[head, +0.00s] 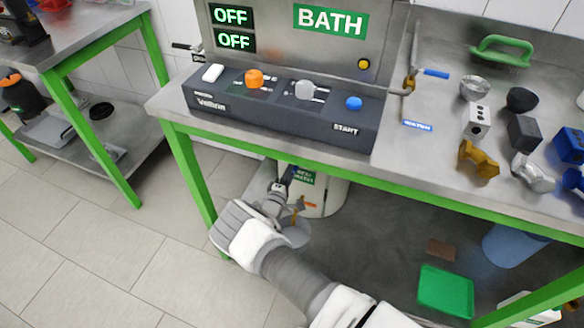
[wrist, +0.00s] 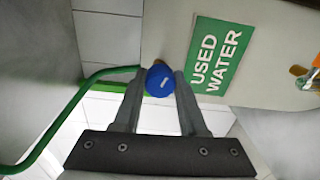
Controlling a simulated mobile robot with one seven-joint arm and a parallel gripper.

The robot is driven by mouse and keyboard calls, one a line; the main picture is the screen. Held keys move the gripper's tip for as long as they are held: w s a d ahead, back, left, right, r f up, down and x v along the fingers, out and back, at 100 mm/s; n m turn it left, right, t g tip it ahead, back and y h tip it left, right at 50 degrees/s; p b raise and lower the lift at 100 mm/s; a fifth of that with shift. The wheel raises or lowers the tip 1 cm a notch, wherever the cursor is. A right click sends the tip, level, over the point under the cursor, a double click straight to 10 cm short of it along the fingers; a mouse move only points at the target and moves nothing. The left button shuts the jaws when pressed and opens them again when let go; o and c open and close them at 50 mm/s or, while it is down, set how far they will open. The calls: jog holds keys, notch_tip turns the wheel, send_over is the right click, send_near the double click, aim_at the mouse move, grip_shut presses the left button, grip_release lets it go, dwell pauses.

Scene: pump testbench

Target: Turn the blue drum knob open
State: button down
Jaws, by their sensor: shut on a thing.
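The blue drum knob (wrist: 160,81) is round and sits on the wall of the pale drum (wrist: 172,22), beside its green USED WATER sign (wrist: 215,55). My gripper (wrist: 157,88) is shut on the knob, with one finger on each side of it. In the head view my gripper (head: 287,178) reaches under the bench to the drum (head: 325,201). How far the knob is turned cannot be told.
Above stands the bench (head: 400,166) with a dark control panel (head: 270,112) and a green frame close over my gripper. An orange fitting (head: 299,204) is near the drum. A green tray (head: 446,292) and a blue bucket (head: 512,243) are at lower right. Floor at left is clear.

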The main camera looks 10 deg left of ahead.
jog(key=shift+m, duration=0.6)
jog(key=shift+c, duration=2.2)
grip_release()
jog(key=shift+s, duration=0.1)
jog(key=s+a+p, duration=0.2)
jog(key=s+p, duration=0.2)
jog(key=s, duration=1.3)
jog(key=shift+a, duration=0.2)
jog(key=shift+s, duration=0.1)
